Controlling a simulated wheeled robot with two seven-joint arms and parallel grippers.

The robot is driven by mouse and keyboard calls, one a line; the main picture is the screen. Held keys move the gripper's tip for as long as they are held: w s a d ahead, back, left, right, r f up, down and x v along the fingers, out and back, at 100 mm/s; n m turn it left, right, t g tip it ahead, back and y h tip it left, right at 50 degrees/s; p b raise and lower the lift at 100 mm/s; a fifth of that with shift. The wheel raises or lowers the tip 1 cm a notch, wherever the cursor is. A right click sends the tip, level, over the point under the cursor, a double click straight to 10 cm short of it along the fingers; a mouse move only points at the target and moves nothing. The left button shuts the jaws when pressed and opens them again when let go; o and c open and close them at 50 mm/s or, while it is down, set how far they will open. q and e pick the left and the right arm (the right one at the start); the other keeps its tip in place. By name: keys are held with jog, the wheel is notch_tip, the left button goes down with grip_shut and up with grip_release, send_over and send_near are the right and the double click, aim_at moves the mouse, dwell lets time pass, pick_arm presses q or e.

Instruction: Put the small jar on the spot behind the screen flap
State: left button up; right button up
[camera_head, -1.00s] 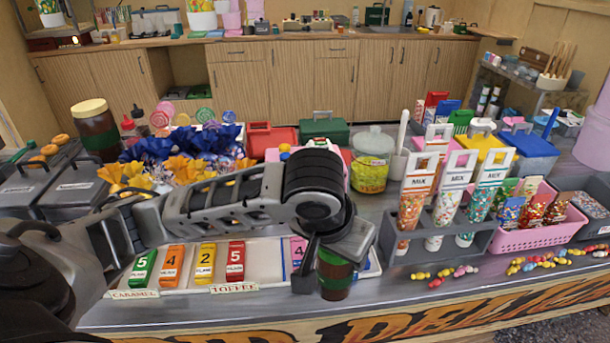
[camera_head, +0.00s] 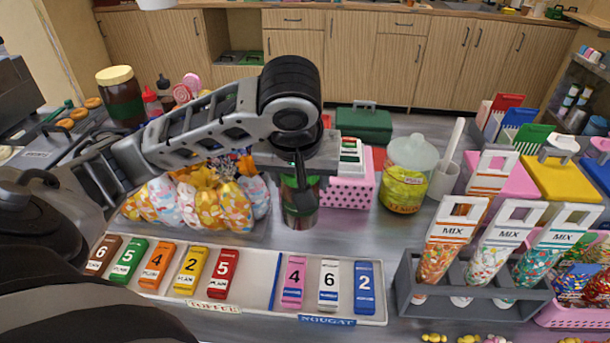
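The small jar (camera_head: 300,215), dark with a green band, hangs below my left gripper (camera_head: 302,182) near the middle of the head view. My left arm comes in from the left, and its wrist hides the jar's top. The gripper's fingers look closed around the jar's upper part. The jar is upright and seems to be just above or at the grey counter; I cannot tell whether it touches. I cannot make out a screen flap or a marked spot behind one. My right gripper is not in view.
Wrapped sweet bags (camera_head: 195,200) stand left of the jar, and a pink dotted box (camera_head: 347,192) is right of it. A white tray (camera_head: 250,290) of numbered bars lies in front. A yellow-labelled jar (camera_head: 404,188) and a grey cone rack (camera_head: 475,300) stand to the right.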

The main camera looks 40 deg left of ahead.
pick_arm(q)
jog(key=shift+w+a+f, duration=0.45)
jog(key=shift+w+f, duration=1.45)
jog(key=shift+f, duration=0.1)
jog(key=shift+w+a+f, duration=0.4)
jog(key=shift+w+f, duration=1.55)
jog(key=shift+w+a+f, duration=0.45)
jog(key=shift+w+f, duration=1.45)
jog(key=shift+f, duration=0.1)
jog(key=shift+f, duration=0.2)
jog(key=o, duration=1.3)
jog(key=shift+c, duration=0.2)
